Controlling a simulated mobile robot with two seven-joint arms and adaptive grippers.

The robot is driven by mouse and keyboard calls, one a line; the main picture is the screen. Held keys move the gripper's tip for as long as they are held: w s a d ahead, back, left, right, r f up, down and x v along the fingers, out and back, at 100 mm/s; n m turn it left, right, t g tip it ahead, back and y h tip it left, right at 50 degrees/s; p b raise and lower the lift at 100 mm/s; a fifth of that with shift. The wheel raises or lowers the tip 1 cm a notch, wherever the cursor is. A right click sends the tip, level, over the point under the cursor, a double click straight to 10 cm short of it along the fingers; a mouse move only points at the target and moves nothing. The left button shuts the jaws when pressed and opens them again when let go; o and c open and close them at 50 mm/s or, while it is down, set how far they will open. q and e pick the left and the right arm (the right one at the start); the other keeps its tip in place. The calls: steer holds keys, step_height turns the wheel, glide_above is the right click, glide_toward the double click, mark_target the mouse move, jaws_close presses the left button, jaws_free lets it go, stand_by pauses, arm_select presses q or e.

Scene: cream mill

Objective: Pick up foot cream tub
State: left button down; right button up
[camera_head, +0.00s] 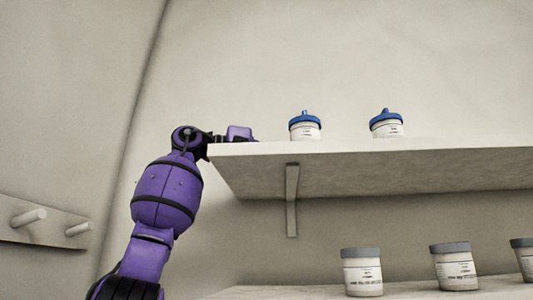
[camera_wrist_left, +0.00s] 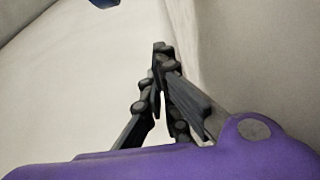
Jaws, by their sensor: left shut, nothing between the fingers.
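Two white tubs with blue lids stand upright on the upper shelf, a left one (camera_head: 305,129) and a right one (camera_head: 387,129). Several white tubs with grey lids stand below, among them one (camera_head: 362,273) and another (camera_head: 454,268). The labels are too small to read, so I cannot tell which is the foot cream tub. My left gripper (camera_head: 250,138) is at the upper shelf's left end, left of the blue-lidded tubs and apart from them. In the left wrist view its fingers (camera_wrist_left: 160,50) are shut and empty. A dark blue piece (camera_wrist_left: 104,2) shows at that view's top edge.
The upper shelf (camera_head: 380,165) has a bracket (camera_head: 292,200) beneath it. The lower shelf (camera_head: 300,293) is cut off by the picture's bottom edge. A peg rail (camera_head: 45,228) is on the left wall. The upper shelf's visible edge between gripper and left blue-lidded tub is clear.

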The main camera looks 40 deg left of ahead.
arm_select(q)
steer(key=s+d, duration=0.2)
steer(key=shift+s+d+r, duration=0.15)
steer(key=shift+s+d, duration=0.1)
steer(key=shift+s, duration=0.05)
steer(key=shift+s+d, duration=0.15)
steer(key=shift+s, duration=0.25)
steer(key=shift+w, duration=0.1)
steer(key=shift+w+d, duration=0.1)
steer(key=shift+w, duration=0.05)
